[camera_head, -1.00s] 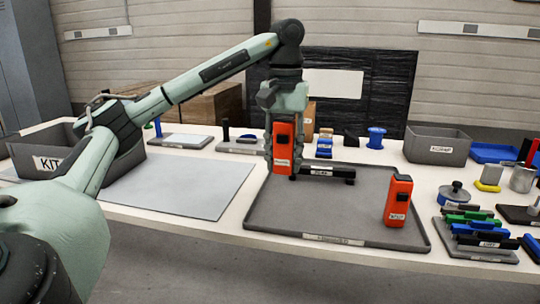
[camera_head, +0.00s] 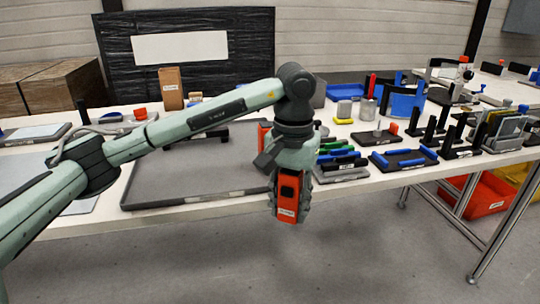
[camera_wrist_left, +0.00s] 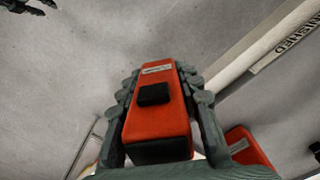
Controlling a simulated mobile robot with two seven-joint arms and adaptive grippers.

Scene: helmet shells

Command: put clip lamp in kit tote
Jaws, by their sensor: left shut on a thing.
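My left gripper (camera_head: 288,198) is shut on an orange-red box-shaped clip lamp (camera_head: 287,188) with a black button and a pale label. It holds the lamp upright in front of the table's front edge, above the floor. In the left wrist view, the lamp (camera_wrist_left: 158,110) sits between both fingers. A second orange-red thing (camera_head: 264,130) of the same colour is mostly hidden behind the gripper; part of it also shows in the left wrist view (camera_wrist_left: 245,148). The kit tote is outside both views now.
A grey shallow tray (camera_head: 165,203) lies on the white table, left of the gripper. Holders with green, blue and black parts (camera_head: 340,166) stand close right of it. An orange bin (camera_head: 475,195) sits under the table at right. The floor in front is clear.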

